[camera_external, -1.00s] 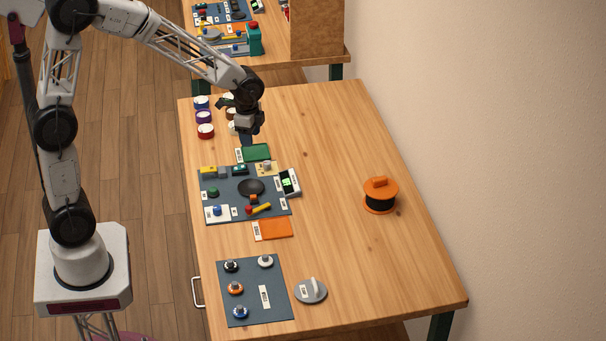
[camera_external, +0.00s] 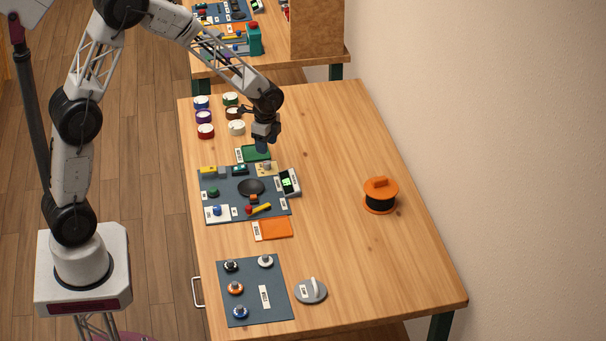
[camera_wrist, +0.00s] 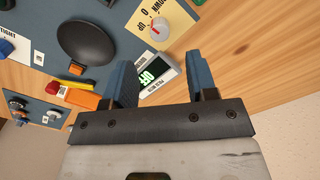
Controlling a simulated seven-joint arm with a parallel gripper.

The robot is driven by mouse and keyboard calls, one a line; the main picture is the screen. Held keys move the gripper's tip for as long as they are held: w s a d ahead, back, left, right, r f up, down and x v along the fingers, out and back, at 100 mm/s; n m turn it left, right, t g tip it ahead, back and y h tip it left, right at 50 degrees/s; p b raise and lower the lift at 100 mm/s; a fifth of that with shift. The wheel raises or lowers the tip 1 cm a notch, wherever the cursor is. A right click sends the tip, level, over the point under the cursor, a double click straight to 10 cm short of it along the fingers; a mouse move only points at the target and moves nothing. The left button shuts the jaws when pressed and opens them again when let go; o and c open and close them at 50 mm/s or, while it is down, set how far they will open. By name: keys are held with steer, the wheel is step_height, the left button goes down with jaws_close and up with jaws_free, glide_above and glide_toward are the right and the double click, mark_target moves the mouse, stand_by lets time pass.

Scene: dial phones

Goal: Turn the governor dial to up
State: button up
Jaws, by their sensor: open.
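The governor dial, a small pale knob with a red mark (camera_wrist: 159,29), sits on a cream plate (camera_wrist: 176,42) printed with UP, 0 and DOWN, seen inverted in the wrist view. The mark seems to point toward 0, but it is small. In the external view the plate (camera_external: 267,168) is at the board's upper right corner. My gripper (camera_external: 262,148) hangs above the table just behind that plate. In the wrist view its two blue fingers (camera_wrist: 163,82) are apart and empty. The dial shows beyond them, apart from both.
A green pad (camera_external: 257,153) lies under my gripper. An orange spool (camera_external: 380,196) stands right; the table around it is clear.

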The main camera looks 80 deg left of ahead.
mark_target(267, 162)
steer(key=shift+f, duration=3.9)
steer(key=c, duration=0.9)
